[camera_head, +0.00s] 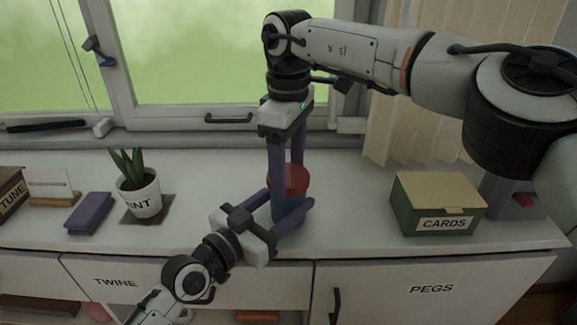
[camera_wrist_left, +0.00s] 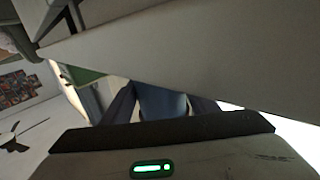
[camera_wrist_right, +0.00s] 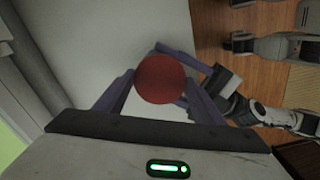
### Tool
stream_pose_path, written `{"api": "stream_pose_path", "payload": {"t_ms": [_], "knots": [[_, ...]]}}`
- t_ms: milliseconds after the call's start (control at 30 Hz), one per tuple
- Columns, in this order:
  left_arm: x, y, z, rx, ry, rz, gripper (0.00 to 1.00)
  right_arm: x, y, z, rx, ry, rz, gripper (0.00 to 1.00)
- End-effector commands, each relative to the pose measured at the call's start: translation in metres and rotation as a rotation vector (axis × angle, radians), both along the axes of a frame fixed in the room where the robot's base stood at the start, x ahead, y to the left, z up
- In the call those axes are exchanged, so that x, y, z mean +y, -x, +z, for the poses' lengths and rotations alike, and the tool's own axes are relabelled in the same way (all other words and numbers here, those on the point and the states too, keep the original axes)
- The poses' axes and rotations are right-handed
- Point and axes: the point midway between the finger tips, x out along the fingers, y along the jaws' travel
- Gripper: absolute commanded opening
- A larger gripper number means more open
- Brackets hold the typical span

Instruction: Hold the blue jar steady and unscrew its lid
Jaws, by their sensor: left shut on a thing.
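The blue jar (camera_head: 286,209) stands upright on the white counter top near its front edge, with its round red lid (camera_head: 290,181) on top. My left gripper (camera_head: 289,203) reaches in from the front left and is shut on the jar's body; the body also shows between its fingers in the left wrist view (camera_wrist_left: 162,104). My right gripper (camera_head: 286,175) points straight down from above, its fingers on either side of the lid. In the right wrist view the lid (camera_wrist_right: 160,79) fills the space between the fingertips; whether they press on it I cannot tell.
A green CARDS box (camera_head: 437,204) stands to the right. The window is behind; drawers marked TWINE and PEGS are below. Counter between plant and jar is clear.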

Motion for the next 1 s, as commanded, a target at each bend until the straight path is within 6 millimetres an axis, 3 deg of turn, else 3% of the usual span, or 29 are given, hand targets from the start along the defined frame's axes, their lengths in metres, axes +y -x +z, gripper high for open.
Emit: {"api": "stream_pose_path", "payload": {"t_ms": [33, 100, 233, 333, 1000], "knots": [[0.0000, 0.0001, -0.0004, 0.001, -0.001, 0.000, 0.00, -0.0002, -0.0004, 0.0002, -0.001, 0.000, -0.001, 0.47], [-0.0001, 0.0002, -0.0004, 0.001, -0.001, 0.000, 0.00, -0.0002, -0.0005, 0.0003, -0.001, -0.001, -0.001, 0.36], [-0.0001, 0.0002, -0.0005, 0.001, -0.001, 0.000, 0.00, -0.0001, -0.0005, 0.0004, -0.001, -0.001, 0.037, 0.36], [-0.0001, 0.0002, -0.0005, 0.001, -0.001, 0.000, 0.00, 0.0001, -0.0004, 0.0003, 0.000, -0.001, 0.167, 0.36], [-0.0004, 0.0005, -0.0008, 0.002, -0.001, -0.001, 0.00, 0.0011, -0.0008, 0.0017, -0.003, -0.002, 1.687, 0.35]]}}
